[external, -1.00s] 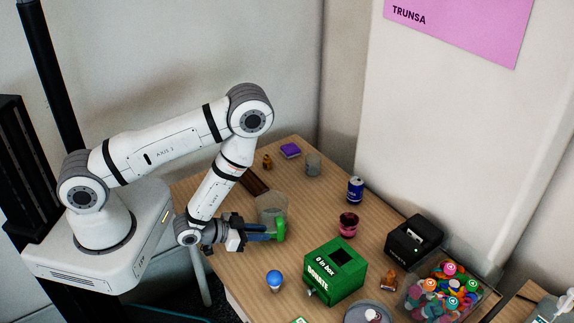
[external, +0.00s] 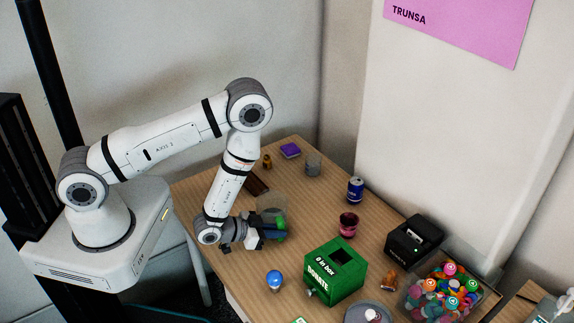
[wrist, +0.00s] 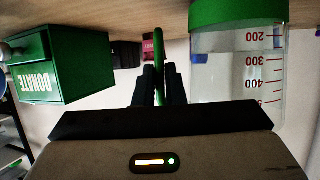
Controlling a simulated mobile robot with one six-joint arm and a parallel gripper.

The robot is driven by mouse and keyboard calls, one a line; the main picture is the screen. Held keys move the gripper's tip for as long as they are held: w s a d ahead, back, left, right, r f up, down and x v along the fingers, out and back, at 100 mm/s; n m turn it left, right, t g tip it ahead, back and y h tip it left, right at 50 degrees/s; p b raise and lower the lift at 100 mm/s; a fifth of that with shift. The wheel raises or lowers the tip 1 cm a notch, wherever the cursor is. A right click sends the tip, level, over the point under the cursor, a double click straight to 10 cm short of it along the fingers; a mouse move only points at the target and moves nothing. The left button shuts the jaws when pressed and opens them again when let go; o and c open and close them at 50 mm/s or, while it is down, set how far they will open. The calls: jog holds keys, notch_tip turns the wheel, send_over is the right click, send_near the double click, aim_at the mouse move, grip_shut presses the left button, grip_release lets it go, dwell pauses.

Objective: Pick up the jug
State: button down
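The jug (external: 268,203) is a clear vessel with green parts, standing on the table at its left side in the external view. In the wrist view, which is upside down, the jug (wrist: 238,75) is at the right, with a green band and red volume marks. Its green handle (wrist: 158,60) runs between the two dark fingers of my gripper (wrist: 159,82). The gripper (external: 275,231) also reaches the handle in the external view and covers part of it. The fingers lie close on both sides of the handle; whether they press on it cannot be told.
A green donation box (external: 335,275) stands right of my gripper, with a blue bulb (external: 274,279) before it. A dark red cup (external: 348,225) and blue can (external: 355,190) stand beyond. A brown bar (external: 255,183) lies behind the jug. Clear table lies between jug and cup.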

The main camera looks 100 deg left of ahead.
jog(key=shift+r, duration=0.15)
dwell(0.7)
notch_tip(320, 180, up, 10)
jog(key=shift+f+p, duration=0.2)
jog(key=shift+p, duration=0.25)
dwell(0.5)
